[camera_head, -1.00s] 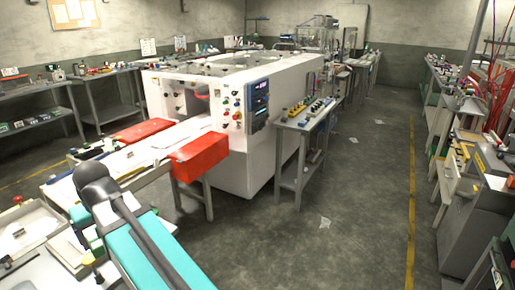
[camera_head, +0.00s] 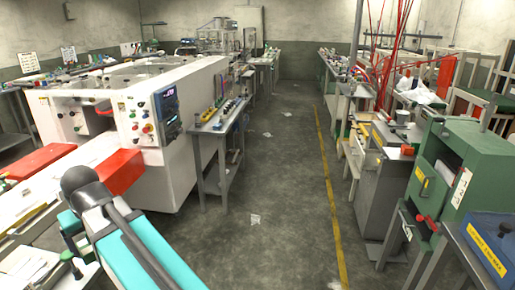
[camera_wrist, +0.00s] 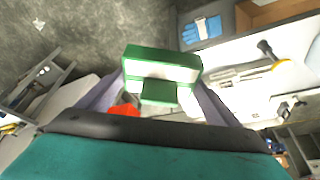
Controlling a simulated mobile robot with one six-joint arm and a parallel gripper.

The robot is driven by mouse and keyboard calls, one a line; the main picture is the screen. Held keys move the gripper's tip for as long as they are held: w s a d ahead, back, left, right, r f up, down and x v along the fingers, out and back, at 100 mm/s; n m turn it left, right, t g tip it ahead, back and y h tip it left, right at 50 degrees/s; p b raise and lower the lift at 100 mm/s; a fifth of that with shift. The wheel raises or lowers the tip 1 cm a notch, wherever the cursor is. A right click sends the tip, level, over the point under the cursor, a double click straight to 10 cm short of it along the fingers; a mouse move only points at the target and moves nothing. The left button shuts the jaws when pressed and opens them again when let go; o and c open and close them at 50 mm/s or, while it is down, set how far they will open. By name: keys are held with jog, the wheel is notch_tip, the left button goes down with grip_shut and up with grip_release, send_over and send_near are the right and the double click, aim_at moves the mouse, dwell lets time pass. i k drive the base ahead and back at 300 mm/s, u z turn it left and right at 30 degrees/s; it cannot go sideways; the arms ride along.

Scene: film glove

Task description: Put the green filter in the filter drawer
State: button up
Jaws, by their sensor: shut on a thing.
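In the wrist view, my gripper (camera_wrist: 160,100) is shut on a green block with a white band, which I take for the green filter (camera_wrist: 160,58). The block sits between the two grey fingers, held above the floor and a bench. I cannot tell which thing is the filter drawer. A green cabinet (camera_head: 480,150) with an open-fronted recess and yellow and white labels stands at the right of the head view.
A white machine (camera_head: 190,165) with a control panel stands at left, a narrow grey table (camera_head: 213,135) beside it. A blue box (camera_head: 500,243) is at the lower right. The grey aisle floor (camera_head: 270,190) with its yellow line is mostly clear.

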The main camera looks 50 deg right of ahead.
aim_at(369, 160)
jog(key=z, duration=0.1)
jog(key=k, duration=0.15)
jog(key=z, duration=2.2)
jog(key=i, duration=2.35)
jog(key=u, duration=0.2)
